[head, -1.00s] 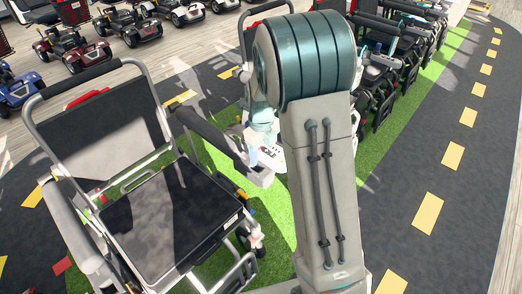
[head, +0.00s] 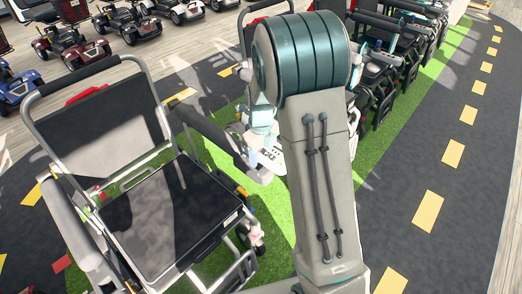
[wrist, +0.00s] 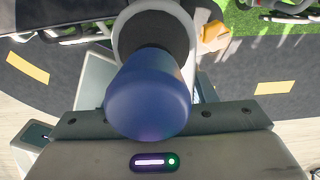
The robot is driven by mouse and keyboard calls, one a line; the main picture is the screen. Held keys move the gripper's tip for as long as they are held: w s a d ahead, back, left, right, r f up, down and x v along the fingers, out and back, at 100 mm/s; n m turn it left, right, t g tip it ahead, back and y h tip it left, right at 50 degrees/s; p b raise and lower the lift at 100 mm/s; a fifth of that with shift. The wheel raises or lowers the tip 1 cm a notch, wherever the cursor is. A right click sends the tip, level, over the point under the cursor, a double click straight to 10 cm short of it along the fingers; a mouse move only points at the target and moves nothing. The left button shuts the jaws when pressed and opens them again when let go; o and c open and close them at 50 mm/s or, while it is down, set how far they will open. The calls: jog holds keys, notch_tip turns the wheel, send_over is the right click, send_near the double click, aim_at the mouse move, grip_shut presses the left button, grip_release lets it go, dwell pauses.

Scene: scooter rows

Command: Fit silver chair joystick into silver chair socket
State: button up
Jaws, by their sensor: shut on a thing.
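The silver chair (head: 88,118), with a silver frame and black seat, stands at the left of the head view. My gripper (wrist: 150,88) is down at the front end of its right-hand armrest (head: 205,128); my arm partly hides it in the head view. In the wrist view my gripper is shut on the joystick (wrist: 148,104), which has a blue rounded knob and a dark collar. A pale ring (wrist: 125,38), perhaps the socket, lies around or just behind the collar. I cannot tell whether the joystick is seated in it.
More black chairs (head: 385,60) stand in a row behind my arm. Scooters (head: 75,42) line the back left. Green turf (head: 280,205) lies beside the chair, and the dark path (head: 440,170) with yellow dashes at right is clear.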

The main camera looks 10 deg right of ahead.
aim_at(261, 167)
jog(key=p, duration=0.3)
jog(key=shift+r+p, duration=0.35)
jog(key=shift+p, duration=0.05)
jog(key=shift+f+p, duration=0.35)
jog(key=shift+p, duration=0.5)
jog(key=shift+f, duration=0.25)
jog(key=shift+f+b, duration=1.65)
jog(key=shift+f, duration=0.7)
jog(key=shift+f, duration=0.2)
dwell(0.3)
jog(key=o, duration=1.5)
notch_tip(261, 167, up, 14)
jog(key=shift+f+p, duration=0.1)
jog(key=shift+p, duration=0.9)
